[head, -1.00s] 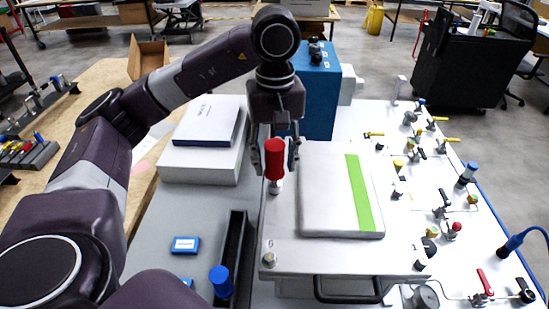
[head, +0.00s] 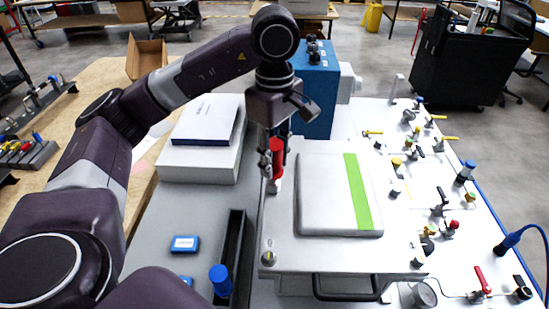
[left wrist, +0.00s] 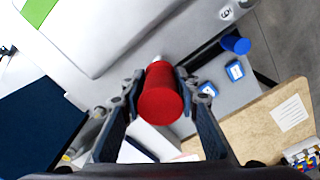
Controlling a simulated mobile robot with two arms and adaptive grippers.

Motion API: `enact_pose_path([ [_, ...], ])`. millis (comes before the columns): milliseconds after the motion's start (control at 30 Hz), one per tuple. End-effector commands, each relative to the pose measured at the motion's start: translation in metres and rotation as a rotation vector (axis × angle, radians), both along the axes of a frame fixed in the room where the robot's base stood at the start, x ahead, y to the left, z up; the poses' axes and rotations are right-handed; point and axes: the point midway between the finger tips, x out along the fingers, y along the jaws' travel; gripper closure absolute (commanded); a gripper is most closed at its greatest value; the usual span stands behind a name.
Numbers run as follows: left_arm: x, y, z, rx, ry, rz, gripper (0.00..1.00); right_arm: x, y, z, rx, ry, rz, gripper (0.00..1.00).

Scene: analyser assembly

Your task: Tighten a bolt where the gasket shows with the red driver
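The red driver (head: 277,158) stands upright at the back left corner of the pale metal plate (head: 285,243). My left gripper (head: 270,160) is shut on its red handle, and the driver also shows in the left wrist view (left wrist: 160,95) between the two fingers. The driver's tip points down at the corner; the handle hides most of the bolt there, and I cannot tell whether a gasket shows. A bolt (head: 268,257) sits at the plate's front left corner and another (head: 418,262) at the front right. My right gripper is not in view.
A light cover with a green stripe (head: 358,195) lies on the plate. A blue driver (head: 221,280) stands in a black tray (head: 238,225) to the left. A blue box (head: 315,95) stands behind. Valves fill the white panel at right; a white case (head: 200,162) lies left.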

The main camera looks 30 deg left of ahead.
Motion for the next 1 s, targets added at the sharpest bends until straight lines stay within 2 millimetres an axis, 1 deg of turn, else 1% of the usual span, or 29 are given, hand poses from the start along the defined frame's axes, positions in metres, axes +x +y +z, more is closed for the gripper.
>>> enact_pose_path([
  [33, 0.0001, -0.0001, 0.0000, 0.000, 0.000, 0.000, 0.79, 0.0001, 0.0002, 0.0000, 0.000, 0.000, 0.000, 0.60],
  [200, 0.0001, 0.0000, 0.0000, 0.000, 0.000, -0.001, 0.98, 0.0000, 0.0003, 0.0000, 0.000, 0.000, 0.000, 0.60],
  [233, 0.0001, 0.0000, 0.0000, 0.000, 0.000, -0.001, 1.00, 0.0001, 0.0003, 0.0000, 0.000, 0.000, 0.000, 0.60],
  [433, 0.0001, 0.0000, 0.0000, 0.000, 0.000, -0.006, 1.00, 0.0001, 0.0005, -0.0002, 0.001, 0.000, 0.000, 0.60],
  [500, 0.0001, 0.0001, -0.0004, 0.000, -0.001, -0.037, 1.00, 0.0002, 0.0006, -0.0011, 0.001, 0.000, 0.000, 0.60],
  [567, 0.0000, 0.0002, -0.0007, 0.000, -0.001, -0.096, 1.00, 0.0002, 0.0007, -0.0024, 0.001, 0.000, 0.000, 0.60],
  [1000, -0.0009, 0.0019, -0.0010, 0.002, -0.002, -0.681, 1.00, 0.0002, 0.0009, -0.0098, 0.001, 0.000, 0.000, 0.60],
])
